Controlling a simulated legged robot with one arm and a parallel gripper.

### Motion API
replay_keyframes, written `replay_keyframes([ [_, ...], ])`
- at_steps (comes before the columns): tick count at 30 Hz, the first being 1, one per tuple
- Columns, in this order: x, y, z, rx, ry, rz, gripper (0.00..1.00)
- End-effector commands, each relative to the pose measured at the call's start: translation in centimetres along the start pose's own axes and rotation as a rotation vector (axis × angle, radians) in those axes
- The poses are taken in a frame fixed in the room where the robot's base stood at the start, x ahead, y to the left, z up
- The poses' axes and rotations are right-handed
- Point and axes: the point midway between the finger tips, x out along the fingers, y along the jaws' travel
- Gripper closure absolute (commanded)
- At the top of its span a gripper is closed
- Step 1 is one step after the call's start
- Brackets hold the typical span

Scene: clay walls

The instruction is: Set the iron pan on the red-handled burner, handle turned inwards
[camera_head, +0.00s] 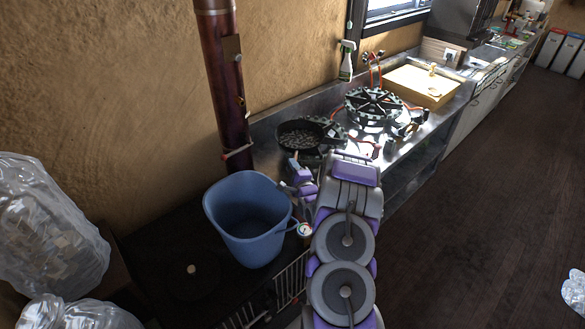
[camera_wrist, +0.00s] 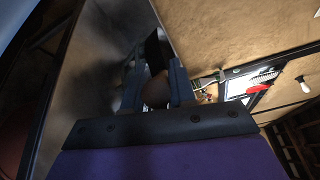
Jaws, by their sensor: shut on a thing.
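The dark iron pan (camera_head: 302,135) is at the near, left end of the steel counter, over or on the left burner (camera_head: 335,150), which it partly hides. I cannot tell whether it touches the burner. My gripper (camera_head: 297,174) is at the pan's near side, shut on its handle, which points towards me. In the wrist view my gripper (camera_wrist: 153,90) has a brownish handle piece between its fingers, with a dark shape beyond. A second burner (camera_head: 373,106) stands further right and is empty. A small red part (camera_head: 389,145) shows near the burners; which burner it belongs to is unclear.
A blue bucket (camera_head: 245,220) stands close left of my arm. A dark red pipe (camera_head: 226,90) rises beside the counter's left end.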

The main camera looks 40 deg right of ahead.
Motion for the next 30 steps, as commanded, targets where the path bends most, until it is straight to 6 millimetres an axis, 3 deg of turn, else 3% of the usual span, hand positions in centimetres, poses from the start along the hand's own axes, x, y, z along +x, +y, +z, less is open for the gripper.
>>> replay_keyframes([
  [5, 0.0, 0.0, 0.0, 0.0, 0.0, 0.0, 1.0],
  [6, 0.0, 0.0, 0.0, 0.0, 0.001, 0.0, 0.72],
  [15, 0.0, 0.0, 0.0, 0.0, 0.0, 0.0, 0.45],
  [24, -0.3, 0.0, -0.1, 0.001, 0.001, 0.001, 0.45],
  [30, -2.6, -0.1, -0.2, 0.002, 0.003, 0.003, 0.45],
])
